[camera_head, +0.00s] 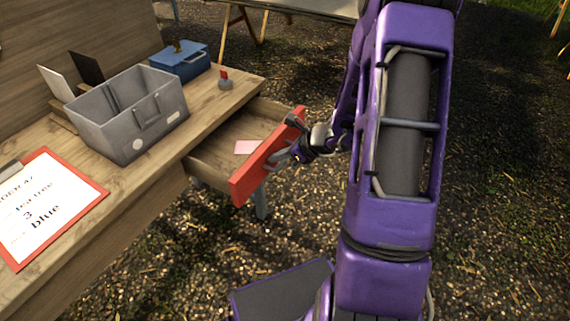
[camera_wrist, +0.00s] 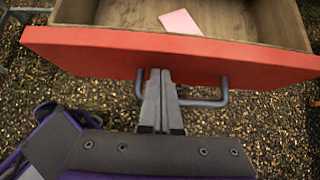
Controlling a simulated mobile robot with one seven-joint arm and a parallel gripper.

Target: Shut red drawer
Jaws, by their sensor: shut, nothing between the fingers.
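The red drawer (camera_head: 262,166) is pulled open from the wooden desk, with a pink card (camera_head: 247,147) lying inside it. In the wrist view, its red front (camera_wrist: 230,58) spans the picture and a grey bar handle (camera_wrist: 205,102) sits on its outer face. My gripper (camera_head: 283,155) is at the outer side of the drawer front, by the handle. In the wrist view, my gripper (camera_wrist: 160,75) is shut and empty, its fingertips at the red front beside the left part of the handle. I cannot tell whether they touch it.
On the desk (camera_head: 205,112) stand a grey bin (camera_head: 112,135), a blue box (camera_head: 180,65) and a small red-topped item (camera_head: 225,80). A red clipboard (camera_head: 92,188) lies at the left. Open gravel ground (camera_head: 300,225) surrounds my arm.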

